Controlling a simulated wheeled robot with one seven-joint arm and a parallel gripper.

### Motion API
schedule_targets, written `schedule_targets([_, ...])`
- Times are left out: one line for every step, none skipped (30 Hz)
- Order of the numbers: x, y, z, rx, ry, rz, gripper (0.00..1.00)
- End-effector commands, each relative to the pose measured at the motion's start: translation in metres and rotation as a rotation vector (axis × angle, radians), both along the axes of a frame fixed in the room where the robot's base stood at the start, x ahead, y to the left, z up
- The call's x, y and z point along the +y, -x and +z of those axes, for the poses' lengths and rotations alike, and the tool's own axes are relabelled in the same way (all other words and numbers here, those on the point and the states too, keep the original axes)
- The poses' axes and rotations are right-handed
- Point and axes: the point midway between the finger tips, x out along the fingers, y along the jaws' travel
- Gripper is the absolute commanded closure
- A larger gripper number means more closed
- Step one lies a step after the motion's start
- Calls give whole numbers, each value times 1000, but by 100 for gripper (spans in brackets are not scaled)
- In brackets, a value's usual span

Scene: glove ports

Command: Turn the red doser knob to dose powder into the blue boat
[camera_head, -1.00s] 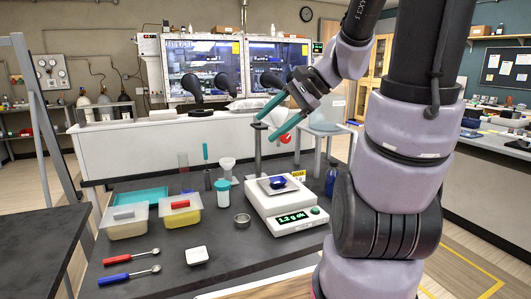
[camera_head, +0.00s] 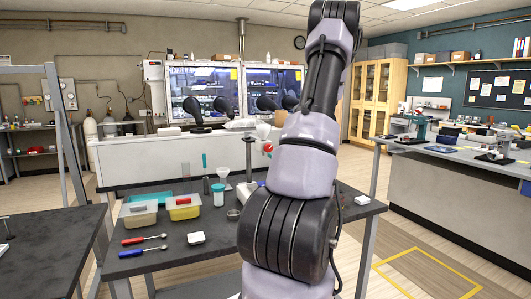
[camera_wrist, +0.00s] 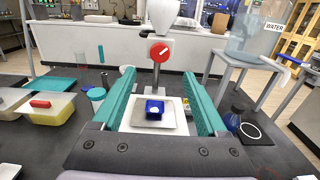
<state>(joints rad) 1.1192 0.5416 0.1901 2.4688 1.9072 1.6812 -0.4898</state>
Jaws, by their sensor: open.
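The red doser knob (camera_wrist: 160,52) has a white bar across its face, tilted up to the right. It sits on a dark post under a white hopper (camera_wrist: 163,14), and also shows in the head view (camera_head: 267,148), left of my arm. The blue boat (camera_wrist: 154,107) holds some white powder and rests on the balance pan (camera_wrist: 140,121). My gripper (camera_wrist: 157,72) is open, its teal fingers spread on both sides of the boat in the picture, nearer than the knob. It does not touch the knob.
A clear water vessel (camera_wrist: 252,32) on a stand and a dark blue bottle (camera_wrist: 233,117) are on the right. The balance readout is hidden.

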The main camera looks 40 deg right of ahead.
Motion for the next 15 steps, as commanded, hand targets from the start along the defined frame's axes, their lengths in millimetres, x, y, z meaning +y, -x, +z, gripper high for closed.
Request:
schedule_targets([-1,-10,1,-3,2,3,24])
schedule_targets([-3,-15,1,-1,2,3,24])
schedule_targets([-5,-23,1,-3,2,4,24])
schedule_targets([-6,-29,0,-2,1,4,24])
schedule_targets([-7,-35,0,-2,0,4,24])
schedule_targets([-9,-42,1,-2,1,4,24])
schedule_targets([-10,-48,1,-2,1,5,24])
schedule_targets([-12,-53,1,-1,2,4,24])
schedule_targets([-13,-59,1,-2,1,5,24])
schedule_targets([-14,-64,1,-2,0,4,24])
schedule_targets([-15,-68,1,-1,0,4,24])
schedule_targets([-16,-72,0,-1,0,4,24])
schedule_targets([-17,-76,1,-1,1,4,24])
schedule_targets([-18,-78,1,-1,2,4,24])
schedule_targets([-19,-81,1,-1,2,3,24])
